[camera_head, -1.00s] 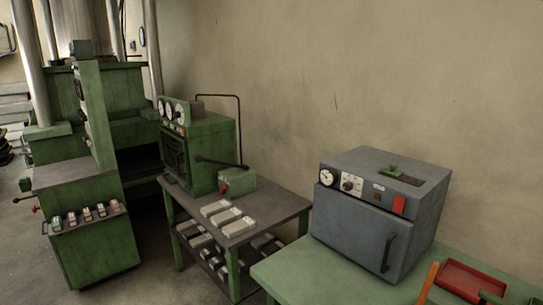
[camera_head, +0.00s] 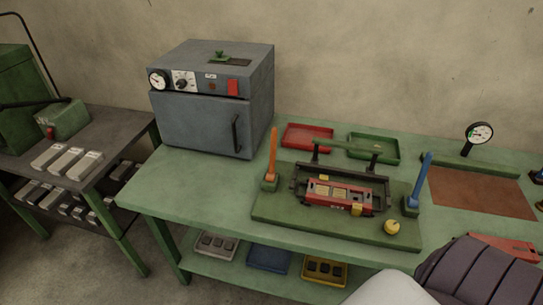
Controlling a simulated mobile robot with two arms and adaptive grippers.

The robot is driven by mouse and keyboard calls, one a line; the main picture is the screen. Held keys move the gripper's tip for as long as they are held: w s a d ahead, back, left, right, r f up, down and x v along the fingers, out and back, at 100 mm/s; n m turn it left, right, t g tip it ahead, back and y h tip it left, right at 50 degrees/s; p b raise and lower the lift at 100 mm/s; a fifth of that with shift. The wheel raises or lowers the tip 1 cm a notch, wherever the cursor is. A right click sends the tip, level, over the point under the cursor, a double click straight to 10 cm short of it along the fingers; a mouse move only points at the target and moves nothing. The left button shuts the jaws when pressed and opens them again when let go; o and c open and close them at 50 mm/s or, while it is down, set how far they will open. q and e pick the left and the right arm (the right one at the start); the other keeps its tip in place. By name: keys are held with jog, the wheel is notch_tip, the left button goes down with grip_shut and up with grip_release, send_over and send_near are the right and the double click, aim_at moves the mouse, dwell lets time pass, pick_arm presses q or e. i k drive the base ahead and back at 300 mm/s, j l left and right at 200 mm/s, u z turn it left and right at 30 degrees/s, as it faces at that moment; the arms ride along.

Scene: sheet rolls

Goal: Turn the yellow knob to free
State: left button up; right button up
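The yellow knob (camera_head: 392,227) is a small round knob at the right front of a green base plate (camera_head: 310,222) on the green bench. A red fixture (camera_head: 338,196) with a small yellow block on its front right stands on the same plate. An orange lever (camera_head: 272,155) stands upright at the plate's left, and a blue lever (camera_head: 421,180) stands slightly tilted at its right, behind the knob. Neither of my gripper's fingers show in the head view. The knob's setting cannot be read at this size.
A grey oven (camera_head: 202,125) stands at the bench's back left. A red tray (camera_head: 306,138) and green tray (camera_head: 374,149) lie behind the plate. A dial gauge (camera_head: 478,134) stands at right by a brown mat (camera_head: 480,192). A pale and dark ribbed shape fills the lower right.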

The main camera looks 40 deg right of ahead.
aim_at(391, 226)
jog(key=z, duration=1.7)
